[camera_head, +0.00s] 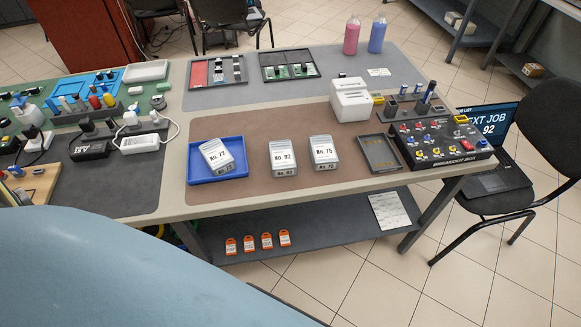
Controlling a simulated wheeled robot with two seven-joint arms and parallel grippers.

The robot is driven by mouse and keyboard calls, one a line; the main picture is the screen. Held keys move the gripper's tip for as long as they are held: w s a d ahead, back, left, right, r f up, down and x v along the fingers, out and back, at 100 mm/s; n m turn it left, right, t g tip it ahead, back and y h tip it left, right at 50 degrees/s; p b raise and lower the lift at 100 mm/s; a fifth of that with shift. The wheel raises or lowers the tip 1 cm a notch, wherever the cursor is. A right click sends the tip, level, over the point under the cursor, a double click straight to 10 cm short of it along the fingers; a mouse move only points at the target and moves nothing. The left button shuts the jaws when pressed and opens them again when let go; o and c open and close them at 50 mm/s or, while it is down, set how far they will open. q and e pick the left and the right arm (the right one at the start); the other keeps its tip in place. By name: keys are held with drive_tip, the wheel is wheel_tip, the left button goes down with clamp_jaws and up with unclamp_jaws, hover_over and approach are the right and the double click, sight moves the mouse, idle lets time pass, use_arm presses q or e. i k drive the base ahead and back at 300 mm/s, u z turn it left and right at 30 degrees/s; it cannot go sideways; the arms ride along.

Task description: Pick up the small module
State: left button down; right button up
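I cannot tell for sure which thing is the small module. Three light grey modules with white labels are on the brown mat. The one marked No. 77 (216,155) is tilted in a blue tray (198,174). The one marked No. 92 (283,157) stands at the middle of the mat. The one marked No. 75 (323,152) stands just right of it, apart. A dark shallow tray (380,152) is to their right and looks empty. Neither of my grippers is in view.
A black control box (440,140) with coloured knobs is at the table's right end. A laptop (490,150) there shows "JOB" and "92". A white device (351,99) stands behind the modules. Several orange tags (267,240) lie on the lower shelf. The brown mat's front is clear.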

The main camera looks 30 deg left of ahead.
sight(282, 156)
drive_tip(key=u, duration=0.7)
drive_tip(key=i, duration=0.25)
drive_tip(key=u, duration=0.1)
